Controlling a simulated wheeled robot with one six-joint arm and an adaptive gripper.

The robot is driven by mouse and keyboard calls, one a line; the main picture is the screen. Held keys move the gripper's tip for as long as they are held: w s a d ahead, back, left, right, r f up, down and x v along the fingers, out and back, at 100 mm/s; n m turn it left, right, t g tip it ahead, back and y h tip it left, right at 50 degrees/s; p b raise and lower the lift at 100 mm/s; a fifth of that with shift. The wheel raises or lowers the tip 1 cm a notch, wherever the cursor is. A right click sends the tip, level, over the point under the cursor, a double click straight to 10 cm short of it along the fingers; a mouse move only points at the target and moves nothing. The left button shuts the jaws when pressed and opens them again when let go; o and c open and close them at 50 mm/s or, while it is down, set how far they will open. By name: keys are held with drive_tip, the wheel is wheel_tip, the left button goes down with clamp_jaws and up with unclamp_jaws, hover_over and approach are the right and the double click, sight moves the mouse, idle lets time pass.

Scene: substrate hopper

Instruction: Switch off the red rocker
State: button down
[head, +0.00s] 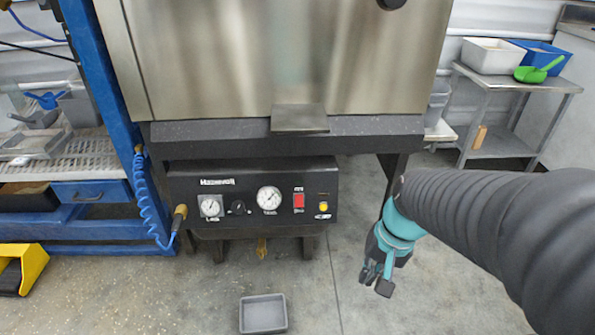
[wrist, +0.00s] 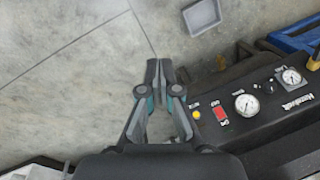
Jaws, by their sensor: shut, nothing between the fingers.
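The red rocker (head: 299,201) sits on the front of a black control panel (head: 252,222) under the steel hopper. It also shows in the wrist view (wrist: 220,111), right of my fingers. Which way the rocker is tipped is too small to tell. My gripper (head: 377,285) is to the right of the panel and lower than the rocker, apart from it. In the wrist view my gripper (wrist: 165,70) has its fingertips together with nothing between them, pointing over bare floor.
A yellow button (head: 323,207), gauges (head: 269,198) and a black knob (head: 238,208) share the panel. A steel chute lip (head: 299,118) juts out above. A grey tray (head: 263,313) lies on the floor. A blue coiled hose (head: 150,200) hangs at left.

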sight(299, 201)
drive_tip(key=w+a+f+m+t+y+b, duration=0.1)
drive_tip(key=w+a+f+m+y, duration=0.4)
drive_tip(key=m, duration=0.6)
drive_tip(key=w+a+f+m+y+b, duration=0.1)
drive_tip(key=w+f+m+y+b, duration=0.15)
drive_tip(key=w+f+m, duration=0.65)
drive_tip(key=w+d+r+m+t, duration=0.1)
drive_tip(key=w+m+t, duration=0.3)
drive_tip(key=m, duration=0.8)
drive_tip(key=w+d+r+m+t+y, duration=0.1)
drive_tip(key=w+m, duration=0.5)
drive_tip(key=m, duration=0.6)
drive_tip(key=shift+w+d+r+t+p, duration=0.3)
drive_tip(key=shift+d+r+t, duration=0.3)
drive_tip(key=shift+t, duration=0.8)
drive_tip(key=shift+a, duration=0.15)
drive_tip(key=shift+w+d+f+b+x, duration=0.1)
drive_tip(key=shift+w+d+b+x, duration=0.25)
drive_tip(key=shift+x, duration=1.75)
drive_tip(key=shift+w+d+f+b+x, duration=0.1)
drive_tip(key=shift+w+d+b+x, duration=0.2)
drive_tip(key=shift+x, duration=1.8)
drive_tip(key=shift+w+d+f+b+x, duration=0.1)
drive_tip(key=shift+w+d+b+x, duration=0.25)
drive_tip(key=shift+x, duration=1.75)
